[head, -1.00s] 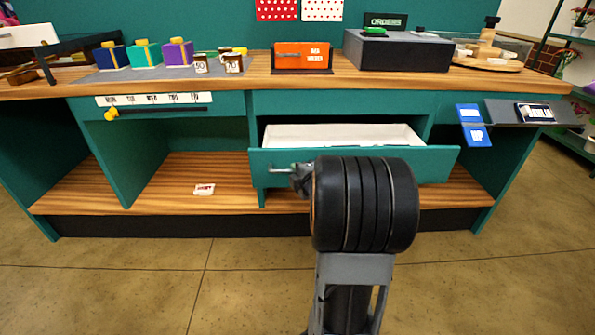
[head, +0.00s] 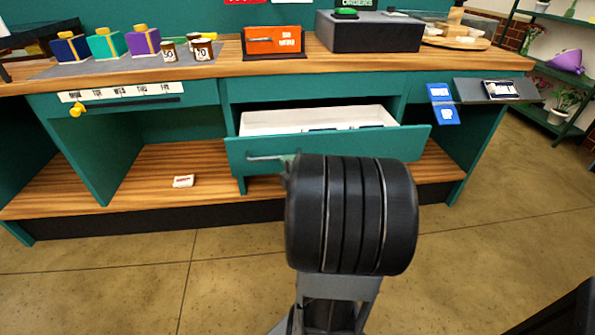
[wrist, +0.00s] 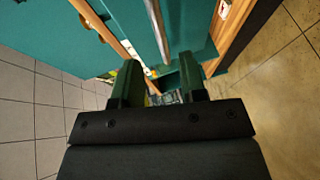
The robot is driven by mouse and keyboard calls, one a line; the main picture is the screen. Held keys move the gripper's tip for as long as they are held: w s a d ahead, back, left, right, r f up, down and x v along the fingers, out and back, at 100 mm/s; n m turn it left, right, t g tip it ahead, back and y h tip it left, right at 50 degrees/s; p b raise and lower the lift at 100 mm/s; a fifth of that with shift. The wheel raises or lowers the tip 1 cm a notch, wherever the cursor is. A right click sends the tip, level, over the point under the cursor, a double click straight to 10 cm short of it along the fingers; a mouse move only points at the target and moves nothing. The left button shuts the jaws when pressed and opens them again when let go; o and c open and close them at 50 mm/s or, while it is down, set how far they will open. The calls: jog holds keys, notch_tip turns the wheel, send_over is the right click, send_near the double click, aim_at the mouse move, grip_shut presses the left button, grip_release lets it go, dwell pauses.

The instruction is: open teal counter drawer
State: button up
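The teal counter drawer (head: 400,142) stands pulled out from the counter in the head view, with its white inside (head: 285,121) showing. Its thin metal handle (head: 264,158) shows at the left of the drawer front; the rest is hidden behind my arm. My gripper sits in front of the drawer, mostly hidden by my wrist in the head view. In the wrist view my gripper (wrist: 163,85) has its two fingers apart, with a gap between them and nothing clearly held. Whether a finger touches the handle cannot be told.
The wooden countertop (head: 225,70) carries gift boxes, jars, an orange holder (head: 273,41) and a dark register (head: 370,32). Blue cards (head: 442,104) hang at the right. A small box (head: 184,181) lies on the lower shelf. The floor in front is clear.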

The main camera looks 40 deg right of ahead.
jog(key=shift+b+v, duration=2.95)
jog(key=shift+b, duration=0.2)
